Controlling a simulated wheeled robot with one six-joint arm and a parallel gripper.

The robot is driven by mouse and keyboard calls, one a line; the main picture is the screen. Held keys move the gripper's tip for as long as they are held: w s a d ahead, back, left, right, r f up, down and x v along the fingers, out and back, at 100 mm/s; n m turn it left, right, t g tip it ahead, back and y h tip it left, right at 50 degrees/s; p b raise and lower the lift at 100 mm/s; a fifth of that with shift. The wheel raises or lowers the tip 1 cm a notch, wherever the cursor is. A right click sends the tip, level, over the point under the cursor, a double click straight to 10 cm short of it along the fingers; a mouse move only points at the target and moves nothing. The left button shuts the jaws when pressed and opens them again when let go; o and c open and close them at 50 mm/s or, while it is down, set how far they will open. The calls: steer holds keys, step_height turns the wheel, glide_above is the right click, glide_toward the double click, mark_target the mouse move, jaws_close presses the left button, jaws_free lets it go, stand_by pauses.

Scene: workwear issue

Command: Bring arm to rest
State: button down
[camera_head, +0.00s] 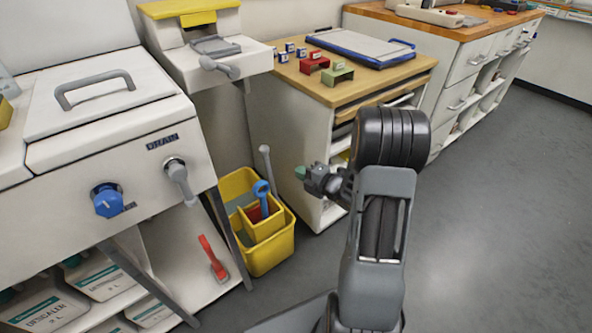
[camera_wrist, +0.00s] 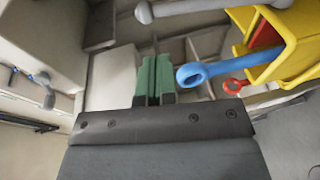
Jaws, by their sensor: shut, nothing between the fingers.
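My gripper (camera_head: 301,172) is at the end of my arm, which rises from the bottom of the head view and bends over to the left. Its green fingers point left, in front of the white cabinet under the wooden top. In the wrist view the green fingers of my gripper (camera_wrist: 154,77) are together with nothing between them. The yellow bucket (camera_head: 270,253) stands on the floor below and left of my gripper, apart from it.
A blue-handled tool (camera_head: 262,196) and a grey handle (camera_head: 265,160) stick up from the bucket. A white machine with a blue knob (camera_head: 107,201) stands at left. The wooden-topped cabinet (camera_head: 318,92) is behind my arm. Grey floor (camera_head: 500,200) is clear at right.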

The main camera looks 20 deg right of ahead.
steer(key=shift+s+d, duration=0.1)
steer(key=shift+s, duration=0.3)
step_height(320, 180, up, 26)
steer(key=s+m+g+h+p, duration=0.2)
steer(key=m+g+h+p, duration=0.2)
steer(key=m+h+p, duration=1.05)
steer(key=s+a+r+m+g+y+p, duration=0.3)
steer(key=s+a+r+m+y+p, duration=0.1)
steer(key=s+r+p, duration=0.4)
steer(key=s+a+r+m+g+y+p, duration=0.3)
steer(key=s+a+r+p, duration=0.3)
steer(key=s+r+p, duration=0.3)
steer(key=shift+s+r+m+g+y+p, duration=0.15)
steer(key=shift+s+m+g+y+p, duration=0.2)
steer(key=shift+s+m+g+p, duration=0.3)
